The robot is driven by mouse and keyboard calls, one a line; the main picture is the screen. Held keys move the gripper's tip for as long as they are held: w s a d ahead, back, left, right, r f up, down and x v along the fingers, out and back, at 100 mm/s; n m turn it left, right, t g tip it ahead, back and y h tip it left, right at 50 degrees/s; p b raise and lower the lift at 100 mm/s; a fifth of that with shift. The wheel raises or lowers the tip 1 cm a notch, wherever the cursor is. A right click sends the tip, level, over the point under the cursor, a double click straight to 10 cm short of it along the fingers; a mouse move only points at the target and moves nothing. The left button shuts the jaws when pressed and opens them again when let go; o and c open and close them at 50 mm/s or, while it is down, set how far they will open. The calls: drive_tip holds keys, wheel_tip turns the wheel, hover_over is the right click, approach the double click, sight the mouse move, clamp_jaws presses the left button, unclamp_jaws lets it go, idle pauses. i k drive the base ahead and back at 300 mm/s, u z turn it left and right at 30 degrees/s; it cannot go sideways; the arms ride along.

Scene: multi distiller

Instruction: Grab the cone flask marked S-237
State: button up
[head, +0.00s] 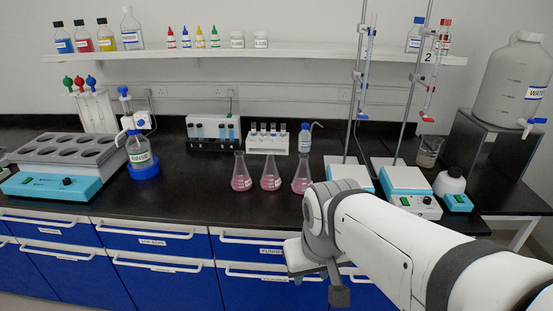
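Three cone flasks with pink liquid stand upright in a row on the black bench: a left one (241,182), a middle one (270,182) and a right one (301,184). Each has a small label, too small to read, so I cannot tell which is S-237. My gripper (325,279) hangs in front of the bench edge, below and right of the right flask, apart from all three. My wrist is close to the right flask in the picture. The fingers are seen badly from this side, and I cannot tell whether they are open.
Behind the flasks stand a white tube rack (265,144) and a small wash bottle (304,138). Burette stands on stirrers (404,180) are at right. A block heater (62,152) and a RINSE bottle (139,152) are at left. The bench front left of the flasks is clear.

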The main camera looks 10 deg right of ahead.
sight(302, 179)
drive_tip(key=u, duration=0.05)
drive_tip(key=i, duration=1)
drive_tip(key=z, duration=0.05)
